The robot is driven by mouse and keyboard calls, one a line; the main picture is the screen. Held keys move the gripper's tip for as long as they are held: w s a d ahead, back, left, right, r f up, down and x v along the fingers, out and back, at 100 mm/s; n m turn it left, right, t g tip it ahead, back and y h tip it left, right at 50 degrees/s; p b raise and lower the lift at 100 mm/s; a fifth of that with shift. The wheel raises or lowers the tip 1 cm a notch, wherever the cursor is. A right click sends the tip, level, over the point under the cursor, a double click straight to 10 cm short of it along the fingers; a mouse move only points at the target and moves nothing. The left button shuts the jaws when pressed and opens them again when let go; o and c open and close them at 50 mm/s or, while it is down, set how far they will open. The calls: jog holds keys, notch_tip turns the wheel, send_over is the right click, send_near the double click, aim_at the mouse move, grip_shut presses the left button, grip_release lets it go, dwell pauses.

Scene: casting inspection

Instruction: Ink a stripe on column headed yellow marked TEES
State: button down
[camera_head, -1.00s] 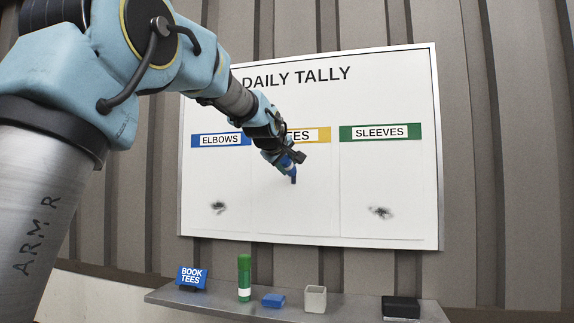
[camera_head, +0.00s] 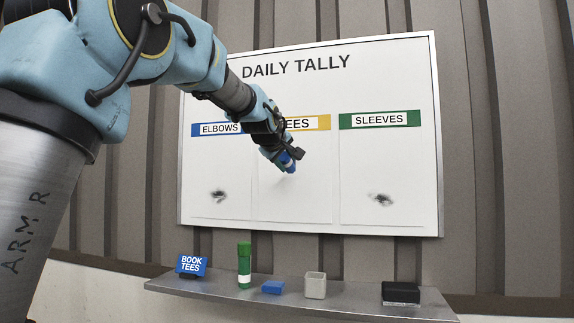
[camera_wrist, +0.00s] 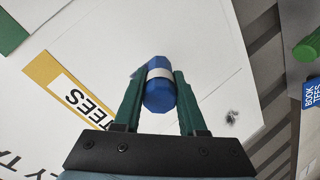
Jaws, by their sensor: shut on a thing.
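The whiteboard (camera_head: 390,150) titled DAILY TALLY has three columns. The middle one has a yellow header (camera_head: 322,122), partly hidden by my arm; its TEES label also shows in the wrist view (camera_wrist: 42,69). The TEES column (camera_head: 295,200) looks bare white below my gripper. My gripper (camera_head: 290,160) is in front of the upper part of this column, shut on a blue marker (camera_wrist: 159,94) with a white band, which sits between the two green fingers in the wrist view. Its tip points toward the board; I cannot tell whether it touches.
Dark smudges mark the ELBOWS column (camera_head: 218,196) and the SLEEVES column (camera_head: 381,199).

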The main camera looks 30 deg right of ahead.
jog(key=shift+s+a+b, duration=1.45)
jog(key=shift+s+a, duration=0.25)
jog(key=shift+s, duration=0.1)
jog(key=shift+s+a+b, duration=1)
jog(key=shift+s+b, duration=0.1)
jog(key=shift+b, duration=0.05)
